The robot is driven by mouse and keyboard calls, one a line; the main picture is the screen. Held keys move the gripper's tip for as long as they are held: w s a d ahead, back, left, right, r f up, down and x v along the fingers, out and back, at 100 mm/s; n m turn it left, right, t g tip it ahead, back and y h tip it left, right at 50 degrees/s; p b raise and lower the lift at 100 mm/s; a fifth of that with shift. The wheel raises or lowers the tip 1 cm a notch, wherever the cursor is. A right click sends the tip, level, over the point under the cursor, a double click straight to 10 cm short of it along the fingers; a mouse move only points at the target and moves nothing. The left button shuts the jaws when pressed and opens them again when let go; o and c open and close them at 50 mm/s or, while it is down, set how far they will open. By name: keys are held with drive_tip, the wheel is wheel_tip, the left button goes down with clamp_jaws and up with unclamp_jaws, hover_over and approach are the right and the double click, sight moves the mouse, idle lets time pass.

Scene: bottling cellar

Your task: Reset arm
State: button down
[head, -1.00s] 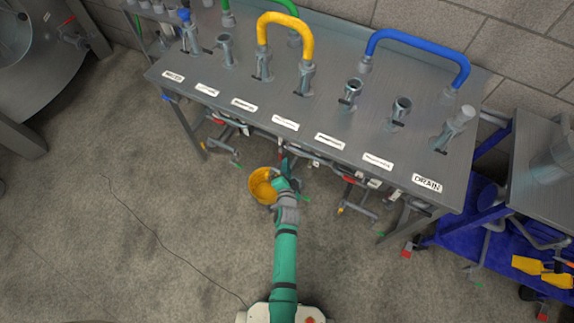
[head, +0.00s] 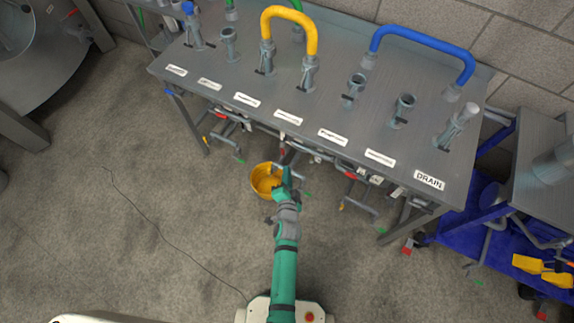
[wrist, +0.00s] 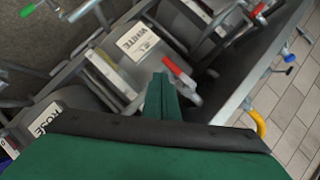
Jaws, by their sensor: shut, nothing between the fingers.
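My green arm reaches up from the bottom of the head view. My gripper (head: 287,176) is at its end, in front of the steel table's (head: 215,105) near edge, and holds nothing. In the wrist view its green fingers (wrist: 163,92) are together, with no gap showing. Beyond them are a red-handled valve (wrist: 180,72) and a plate reading WHITE (wrist: 138,42). I cannot tell whether the fingers touch anything.
A yellow bucket (head: 262,187) stands on the floor, partly behind my gripper. Yellow (head: 289,14) and blue (head: 423,34) bent pipes rise from the tabletop. Valves and pipes hang under its front edge. A blue-framed cart (head: 492,222) is at right. Floor at left is open.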

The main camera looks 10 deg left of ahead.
drive_tip(key=shift+v, duration=1.9)
drive_tip(key=s+d+r+n, duration=0.1)
drive_tip(key=s+r+n, duration=0.1)
drive_tip(key=s+r, duration=0.45)
drive_tip(key=s+d+r+n+h, duration=0.1)
drive_tip(key=s+r+n, duration=0.2)
drive_tip(key=s, duration=0.7)
drive_tip(key=s+d+r+n, duration=0.2)
drive_tip(key=s+r, duration=0.2)
drive_tip(key=s, duration=0.4)
drive_tip(key=s+r+n, duration=0.1)
drive_tip(key=s+r, duration=0.1)
drive_tip(key=r, duration=0.3)
drive_tip(key=s+r+n+t, duration=0.1)
drive_tip(key=s+r+n, duration=0.1)
drive_tip(key=s+r, duration=0.1)
drive_tip(key=shift+s+r, duration=0.25)
drive_tip(key=shift+r, duration=0.65)
drive_tip(key=shift+d, duration=0.1)
